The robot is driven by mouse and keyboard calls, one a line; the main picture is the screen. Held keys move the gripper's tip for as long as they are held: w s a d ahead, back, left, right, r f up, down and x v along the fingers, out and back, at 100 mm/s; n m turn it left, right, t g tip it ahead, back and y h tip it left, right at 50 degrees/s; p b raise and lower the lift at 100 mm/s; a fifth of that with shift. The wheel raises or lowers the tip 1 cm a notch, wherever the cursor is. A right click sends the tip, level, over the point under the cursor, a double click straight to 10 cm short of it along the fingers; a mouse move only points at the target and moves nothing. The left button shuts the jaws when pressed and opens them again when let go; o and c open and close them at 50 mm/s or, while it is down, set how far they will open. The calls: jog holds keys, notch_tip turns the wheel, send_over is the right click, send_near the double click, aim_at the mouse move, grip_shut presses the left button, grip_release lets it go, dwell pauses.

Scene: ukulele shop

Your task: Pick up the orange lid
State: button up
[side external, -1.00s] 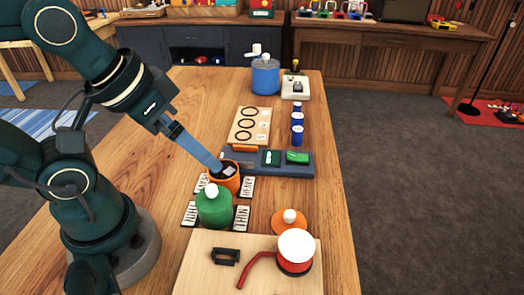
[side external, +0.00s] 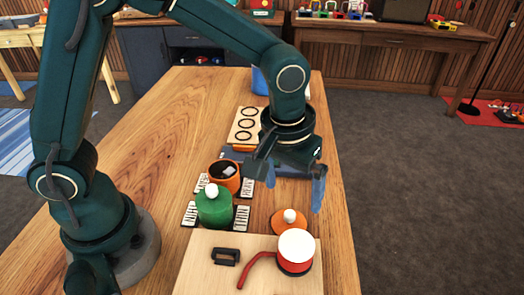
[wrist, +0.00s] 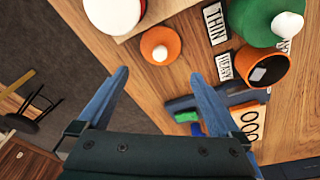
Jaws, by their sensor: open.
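The orange lid (side external: 280,227) with a white knob lies on the wooden table, right of the green lidded pot and behind the board with the red pot. In the wrist view the lid (wrist: 150,40) shows just beyond the gap between my fingertips. My gripper (side external: 286,195) hangs above and behind the lid, pointing down. In the wrist view my gripper (wrist: 160,75) has its two blue fingers wide apart with nothing between them. An open orange pot (side external: 224,178) stands to the left with a small pale item inside.
A red pot with a white lid (side external: 296,245) and red handle stands close in front of the lid. The green pot (side external: 214,208) stands among label cards, including "THIN" (wrist: 215,22) and "HEAVY" (wrist: 224,66). The table's right edge is near the lid.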

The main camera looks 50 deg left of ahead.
aim_at(290, 212)
jog(key=shift+s+d+f, duration=0.15)
jog(key=shift+s+f, duration=0.05)
jog(key=shift+f, duration=0.3)
jog(key=shift+s+d+f, duration=0.1)
jog(key=shift+s+f, duration=0.1)
jog(key=shift+f, duration=0.25)
jog(key=shift+w+f, duration=0.15)
jog(key=shift+f, duration=1)
jog(key=shift+w+f, duration=0.1)
jog(key=shift+f, duration=1.05)
jog(key=c, duration=1.1)
